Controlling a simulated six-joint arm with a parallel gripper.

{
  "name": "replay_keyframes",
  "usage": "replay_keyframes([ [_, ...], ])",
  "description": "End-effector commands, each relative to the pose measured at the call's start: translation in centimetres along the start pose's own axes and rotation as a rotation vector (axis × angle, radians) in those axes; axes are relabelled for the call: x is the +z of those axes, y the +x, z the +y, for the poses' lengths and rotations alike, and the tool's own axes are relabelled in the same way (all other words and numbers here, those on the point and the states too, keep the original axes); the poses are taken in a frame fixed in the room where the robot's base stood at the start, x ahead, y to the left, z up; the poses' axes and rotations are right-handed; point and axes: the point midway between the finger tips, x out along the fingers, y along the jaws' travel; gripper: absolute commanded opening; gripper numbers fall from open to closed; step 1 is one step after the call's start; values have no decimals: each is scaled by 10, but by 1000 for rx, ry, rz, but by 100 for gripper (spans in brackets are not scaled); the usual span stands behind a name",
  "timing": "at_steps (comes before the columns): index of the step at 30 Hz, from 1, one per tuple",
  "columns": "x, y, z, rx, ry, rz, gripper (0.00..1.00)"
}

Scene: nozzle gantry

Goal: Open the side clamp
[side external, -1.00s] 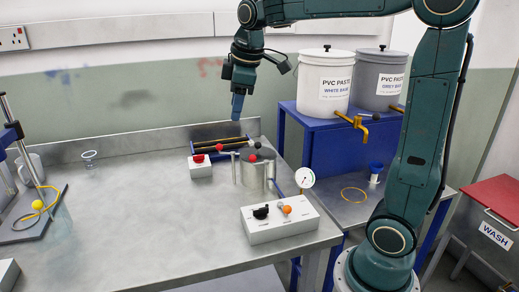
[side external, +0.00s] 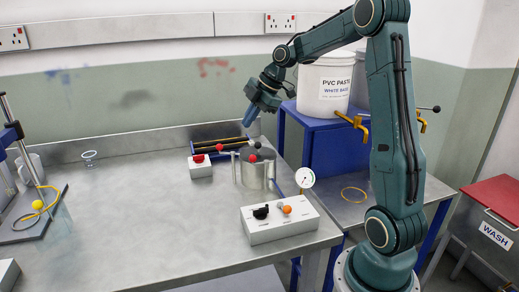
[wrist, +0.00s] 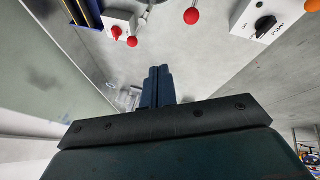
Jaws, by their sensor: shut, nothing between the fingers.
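I cannot tell which lever is the side clamp. Two red knobs show in the wrist view, one at the top centre (wrist: 191,16) and one further left (wrist: 132,41). My gripper (side external: 246,124) is shut and empty, tilted down, above the pot and apart from the knobs. Its closed fingers also show in the wrist view (wrist: 159,72).
A white control box (side external: 262,231) with a black knob is in front, beside a round gauge (side external: 305,178). A white paste bucket (side external: 323,85) stands behind right. The bench's middle left is clear.

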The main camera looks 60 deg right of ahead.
Motion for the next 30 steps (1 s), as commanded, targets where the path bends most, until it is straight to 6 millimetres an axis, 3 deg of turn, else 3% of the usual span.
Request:
replay_keyframes([
  [1, 10, 2, 1, 8, -14, 23, 0],
  [6, 22, 3, 2, 31, -63, 74, 0],
  [19, 23, 10, 2, 35, -73, 85, 0],
  [30, 19, 50, 3, 31, -73, 86, 0],
])
